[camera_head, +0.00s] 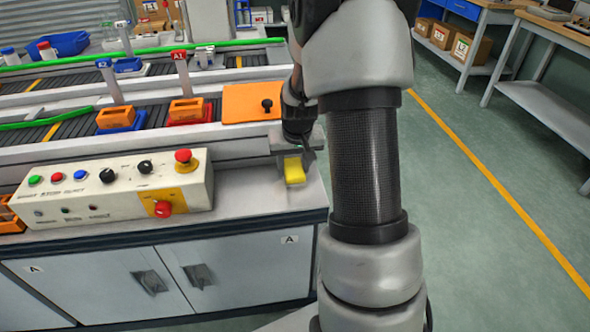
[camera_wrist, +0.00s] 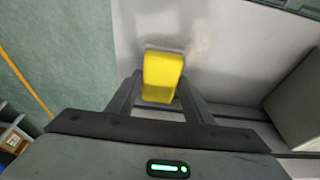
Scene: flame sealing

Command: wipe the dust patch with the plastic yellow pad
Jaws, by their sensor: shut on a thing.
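The yellow pad (camera_head: 294,172) is at the right end of the grey counter in the head view. My gripper (camera_head: 298,156) is just above and around it, pointing down. In the wrist view the pad (camera_wrist: 163,70) sits between the two dark fingers of my gripper (camera_wrist: 160,98), which is shut on it. A faint brownish dust patch (camera_wrist: 199,48) shows on the counter just right of the pad's far end. Whether the pad touches the counter is hard to tell. The dust patch cannot be made out in the head view.
A control box (camera_head: 110,190) with buttons and knobs stands on the counter to the left. An orange plate (camera_head: 250,103) with a black knob lies behind. The counter's front edge (camera_head: 250,222) is close to the pad. The floor (camera_head: 470,180) to the right is clear.

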